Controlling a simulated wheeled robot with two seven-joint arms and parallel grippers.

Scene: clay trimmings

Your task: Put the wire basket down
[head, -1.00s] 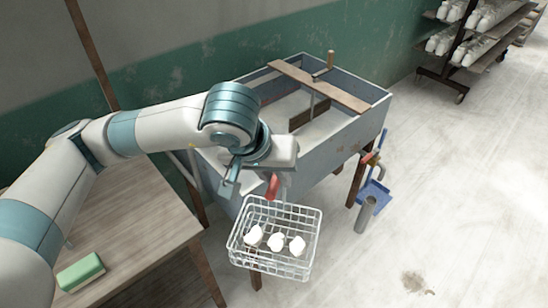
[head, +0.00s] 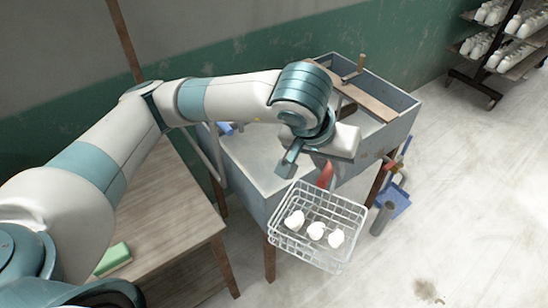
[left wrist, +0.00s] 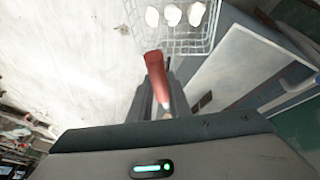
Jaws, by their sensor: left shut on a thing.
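The wire basket (head: 352,222) is a white wire-mesh basket with three white lumps (head: 315,230) inside. My left gripper (head: 326,172) is shut on its red handle (head: 325,176), and the basket hangs in the air in front of the grey-blue trough. In the left wrist view the red handle (left wrist: 154,66) sits between the fingers (left wrist: 160,98), with the basket (left wrist: 190,45) beyond it at the top. The basket's underside is hidden. My right gripper is not in view.
A wooden table (head: 185,235) with a green sponge (head: 114,259) stands at the left. The grey-blue trough (head: 262,195) on wooden legs is behind the basket. A grey cylinder (head: 382,218) and a blue dustpan (head: 398,200) are right of it. Open floor lies at the right.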

